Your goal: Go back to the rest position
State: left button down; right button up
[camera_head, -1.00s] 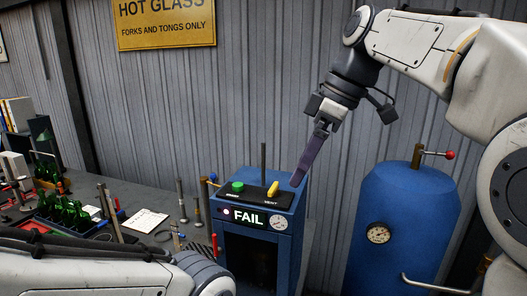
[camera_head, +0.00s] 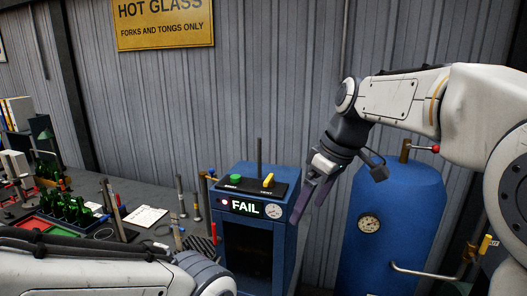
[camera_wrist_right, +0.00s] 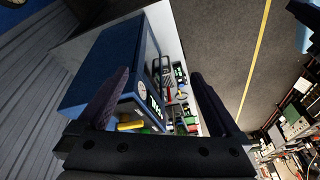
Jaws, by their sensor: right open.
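My right gripper (camera_head: 308,203) is in the head view, just right of the blue machine (camera_head: 290,200), with its fingers pointing down and to the left. Its jaws are open and empty. In the right wrist view the two dark fingers (camera_wrist_right: 155,100) stand wide apart, with the blue machine (camera_wrist_right: 105,65) beyond the left finger. My left arm crosses the lower left of the head view; its gripper is out of the picture.
The machine has a lit FAIL display (camera_head: 246,206), a green button (camera_head: 236,178) and a yellow lever (camera_head: 268,180). A blue tank (camera_head: 395,230) with a gauge stands to the right. Green bottles (camera_head: 66,208) stand on the workbench at left. A corrugated wall is behind.

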jog(key=s+d+f+m+h, duration=0.1)
jog(key=s+d+f+m, duration=0.25)
jog(key=f, duration=0.35)
jog(key=s+d+f+m+h, duration=0.1)
jog(key=s+d+f+m, duration=0.2)
jog(key=f, duration=0.5)
jog(key=s+d+f+m+h, duration=0.1)
jog(key=s+d+f+m, duration=0.15)
jog(key=s+f, duration=0.35)
jog(key=s+a+f+n+g+y+b, duration=0.1)
jog(key=s+a+n+b, duration=0.5)
jog(key=s+a, duration=0.6)
jog(key=shift+s+a+f+n+g+b, duration=0.3)
jog(key=shift+a+f+n+g, duration=0.2)
jog(key=shift+a+f, duration=0.35)
jog(key=shift+a+r, duration=0.1)
jog(key=shift+r, duration=0.05)
